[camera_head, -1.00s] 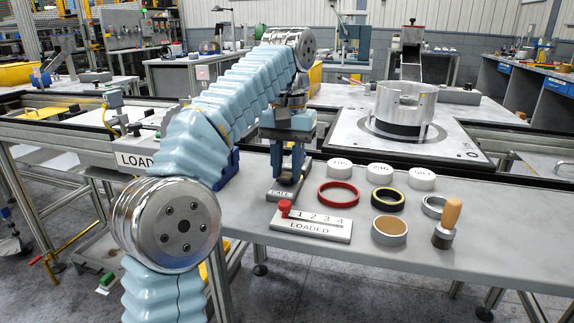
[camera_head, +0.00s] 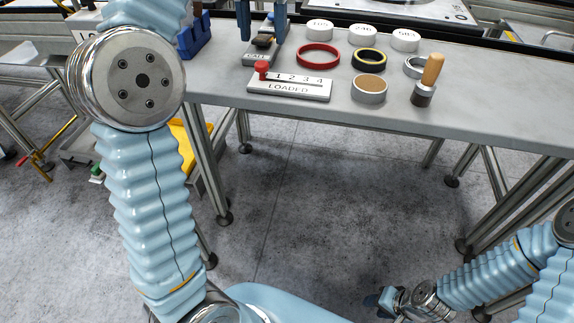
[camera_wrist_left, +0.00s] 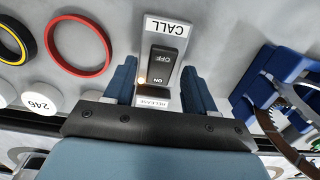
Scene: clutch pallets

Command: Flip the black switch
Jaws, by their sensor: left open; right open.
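The black switch (camera_head: 264,41) sits on a small grey plate marked CALL (camera_head: 257,58) on the table. In the left wrist view the black rocker switch (camera_wrist_left: 163,68) shows OFF and ON markings, with a small glowing light beside the ON end. My left gripper (camera_head: 262,30) is open and empty, its blue fingers on either side of the switch. The left wrist view shows the fingers (camera_wrist_left: 160,78) apart, with the switch between them; contact cannot be told. My right gripper (camera_head: 378,303) is open, low at the bottom right, away from the table.
A LOADED plate with a red knob (camera_head: 290,88) lies in front of the switch. To the right are a red ring (camera_head: 318,56), a black-yellow ring (camera_head: 369,60), white discs (camera_head: 362,34) and a wooden-handled tool (camera_head: 428,80). A blue holder (camera_head: 195,38) stands left.

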